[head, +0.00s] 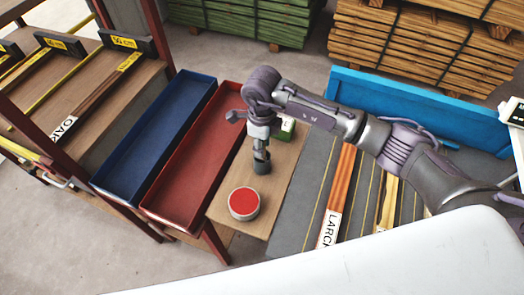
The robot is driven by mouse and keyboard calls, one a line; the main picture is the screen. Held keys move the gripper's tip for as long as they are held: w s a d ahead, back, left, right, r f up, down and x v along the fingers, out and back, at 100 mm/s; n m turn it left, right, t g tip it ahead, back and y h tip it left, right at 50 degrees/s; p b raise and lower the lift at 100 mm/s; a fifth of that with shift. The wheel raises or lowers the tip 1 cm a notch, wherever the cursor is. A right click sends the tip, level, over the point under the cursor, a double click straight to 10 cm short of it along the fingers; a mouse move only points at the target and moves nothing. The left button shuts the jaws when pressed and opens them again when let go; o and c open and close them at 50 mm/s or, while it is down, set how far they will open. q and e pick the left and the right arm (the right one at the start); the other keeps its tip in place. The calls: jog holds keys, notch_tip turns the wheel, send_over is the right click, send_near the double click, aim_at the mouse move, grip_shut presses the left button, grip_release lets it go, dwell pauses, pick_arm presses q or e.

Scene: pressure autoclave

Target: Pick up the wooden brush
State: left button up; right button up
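My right arm comes in from the right, and my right gripper (262,163) points down over the narrow wooden table top (262,205). Its fingers look close together, but they are too small to tell whether they are open, shut or holding something. I cannot make out the wooden brush; the gripper or arm may hide it. A round tin with a red top (244,203) stands on the table top, just in front of the gripper. My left gripper is not in view.
A red tray (196,155) and a blue tray (155,135) lie to the left. To the right, labelled wooden strips (340,190) lie on a grey surface with a blue back wall (420,108). Stacked timber stands behind.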

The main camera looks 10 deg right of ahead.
grip_shut()
